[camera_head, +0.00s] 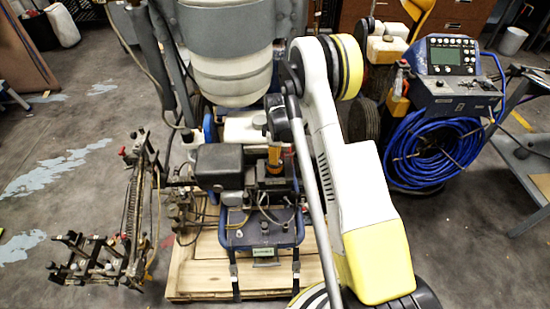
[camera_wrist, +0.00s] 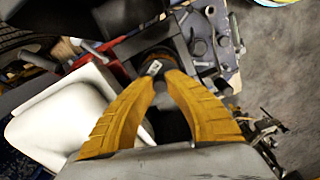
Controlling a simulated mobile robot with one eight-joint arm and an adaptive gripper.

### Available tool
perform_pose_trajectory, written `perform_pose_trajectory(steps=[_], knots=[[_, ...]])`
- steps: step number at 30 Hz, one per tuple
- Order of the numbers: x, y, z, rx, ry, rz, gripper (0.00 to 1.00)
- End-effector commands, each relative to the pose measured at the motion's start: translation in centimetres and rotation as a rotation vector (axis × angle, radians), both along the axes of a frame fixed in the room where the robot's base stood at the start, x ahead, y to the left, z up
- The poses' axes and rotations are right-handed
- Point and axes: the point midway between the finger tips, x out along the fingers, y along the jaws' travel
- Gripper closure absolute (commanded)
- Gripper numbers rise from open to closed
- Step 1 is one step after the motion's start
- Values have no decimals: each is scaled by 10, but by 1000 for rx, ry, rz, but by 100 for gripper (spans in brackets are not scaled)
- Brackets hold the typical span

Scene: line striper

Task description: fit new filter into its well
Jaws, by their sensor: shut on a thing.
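My gripper (camera_wrist: 158,80) points down over the engine of the line striper, its two orange fingers closed toward each other at the tips. It also shows small in the head view (camera_head: 274,156), just above the engine. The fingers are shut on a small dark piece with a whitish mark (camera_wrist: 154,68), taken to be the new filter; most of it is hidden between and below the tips. A dark rounded part lies around the fingertips. I cannot tell whether it is the well, or whether the filter touches it.
A black box-shaped engine cover (camera_head: 222,166) stands left of my gripper. A white tank (camera_wrist: 62,118) is close to the fingers. The striper stands on a wooden pallet (camera_head: 200,272). A coiled blue hose (camera_head: 420,150) hangs below a control panel at right.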

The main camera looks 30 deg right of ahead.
Motion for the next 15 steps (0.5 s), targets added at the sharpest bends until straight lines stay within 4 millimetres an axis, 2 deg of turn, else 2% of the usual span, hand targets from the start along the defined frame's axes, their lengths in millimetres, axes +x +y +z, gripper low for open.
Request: perform_pose_trajectory(steps=[15], knots=[[0, 0, -8, 0, 0, 0, 100]])
